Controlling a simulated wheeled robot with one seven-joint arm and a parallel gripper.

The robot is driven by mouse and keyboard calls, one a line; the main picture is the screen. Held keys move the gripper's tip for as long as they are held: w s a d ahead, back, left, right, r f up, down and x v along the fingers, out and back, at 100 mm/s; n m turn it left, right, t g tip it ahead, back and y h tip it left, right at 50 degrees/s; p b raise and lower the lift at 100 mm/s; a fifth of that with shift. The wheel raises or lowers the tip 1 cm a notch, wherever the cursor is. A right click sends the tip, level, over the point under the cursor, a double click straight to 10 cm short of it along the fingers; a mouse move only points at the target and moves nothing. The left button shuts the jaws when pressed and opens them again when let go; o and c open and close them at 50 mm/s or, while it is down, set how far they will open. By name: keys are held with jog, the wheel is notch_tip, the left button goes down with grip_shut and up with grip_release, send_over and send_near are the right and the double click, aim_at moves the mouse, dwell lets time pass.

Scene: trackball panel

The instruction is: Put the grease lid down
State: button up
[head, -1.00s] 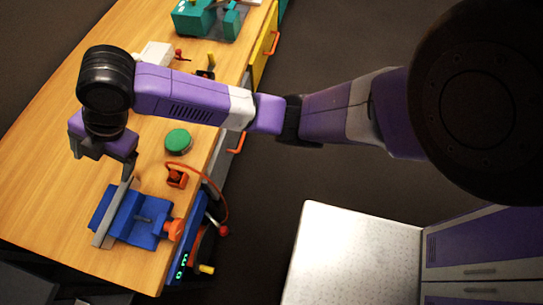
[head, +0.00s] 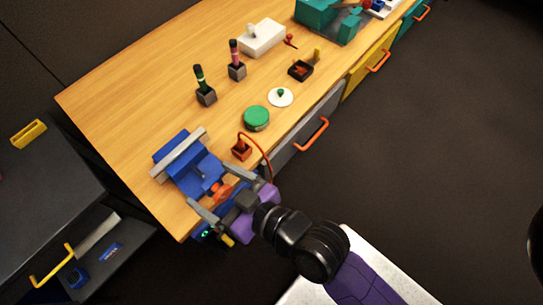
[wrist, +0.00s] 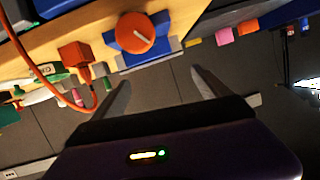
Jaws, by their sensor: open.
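A round green tin (head: 257,117) stands on the wooden bench near its front edge. Just beyond it, a white disc with a small green knob (head: 280,97) lies flat on the bench; I cannot tell for sure which of the two is the grease lid. My gripper (head: 206,184) is open at the bench's front corner, by the blue vise with an orange knob (head: 222,190), well apart from the tin and the disc. In the wrist view the spread fingers (wrist: 161,75) have nothing between them, and the orange knob (wrist: 135,33) is ahead.
A red block with an orange cable (head: 241,149) stands beside the vise. Drawers with orange handles (head: 312,134) line the front. The bench's left part is clear.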

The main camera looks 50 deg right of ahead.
jog(key=s+d+r, duration=0.1)
jog(key=s+d, duration=0.2)
jog(key=s, duration=0.3)
jog(key=s+d+r+h, duration=0.1)
jog(key=s+d+r, duration=0.1)
jog(key=s+d, duration=0.2)
jog(key=s+d+r+h, duration=0.1)
jog(key=s+d, duration=0.3)
jog(key=s, duration=0.5)
jog(key=shift+s+r+t, duration=0.2)
jog(key=shift+s+t, duration=0.1)
jog(key=shift+s, duration=0.1)
